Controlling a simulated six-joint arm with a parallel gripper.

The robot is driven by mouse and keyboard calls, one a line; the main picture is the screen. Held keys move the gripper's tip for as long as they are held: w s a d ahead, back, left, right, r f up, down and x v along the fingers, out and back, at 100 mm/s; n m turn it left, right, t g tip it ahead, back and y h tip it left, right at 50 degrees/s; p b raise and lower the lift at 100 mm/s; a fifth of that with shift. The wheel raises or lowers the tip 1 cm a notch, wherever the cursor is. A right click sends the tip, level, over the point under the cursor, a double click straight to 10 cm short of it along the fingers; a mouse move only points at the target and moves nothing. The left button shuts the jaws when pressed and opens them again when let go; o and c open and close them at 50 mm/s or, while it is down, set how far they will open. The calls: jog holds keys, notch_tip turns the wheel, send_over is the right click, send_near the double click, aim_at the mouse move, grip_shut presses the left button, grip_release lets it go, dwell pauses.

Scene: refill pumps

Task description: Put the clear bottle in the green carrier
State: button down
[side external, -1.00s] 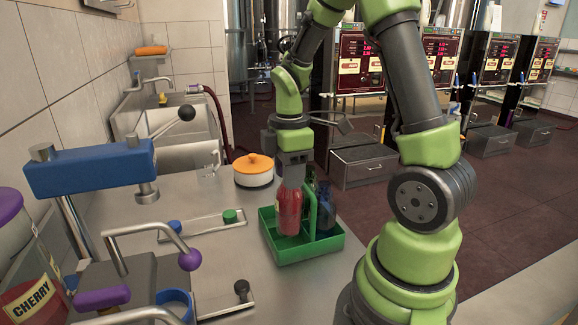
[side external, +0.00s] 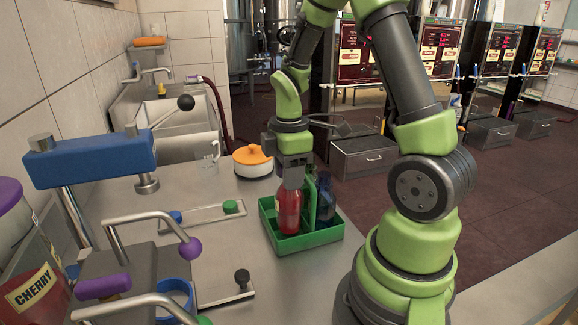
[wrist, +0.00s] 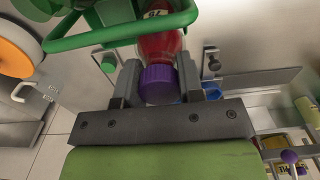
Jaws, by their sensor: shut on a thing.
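A see-through bottle (side external: 289,212) with red contents is upright at the left part of the green carrier (side external: 300,242), beside its raised handle. In the wrist view the bottle (wrist: 160,46) shows a purple cap (wrist: 158,86) and part of a label. My gripper (side external: 291,184) is shut on it from above, with its fingers on both sides near the cap in the wrist view. I cannot tell whether the bottle's base touches the carrier floor. A dark blue bottle (side external: 325,204) stands at the right of the handle. The carrier also shows in the wrist view (wrist: 100,38).
An orange-lidded white pot (side external: 253,162) stands behind the carrier. A stand with a blue block (side external: 90,160), levers and a cherry-labelled container (side external: 33,290) fill the left. A plate with a green knob (side external: 230,207) lies left of the carrier. Counter shows between them.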

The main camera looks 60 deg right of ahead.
jog(key=shift+f, duration=0.25)
jog(key=shift+f, duration=1.25)
dwell(0.7)
jog(key=c, duration=0.7)
grip_release()
jog(key=shift+o, duration=0.2)
notch_tip(320, 180, up, 9)
jog(key=shift+r, duration=0.1)
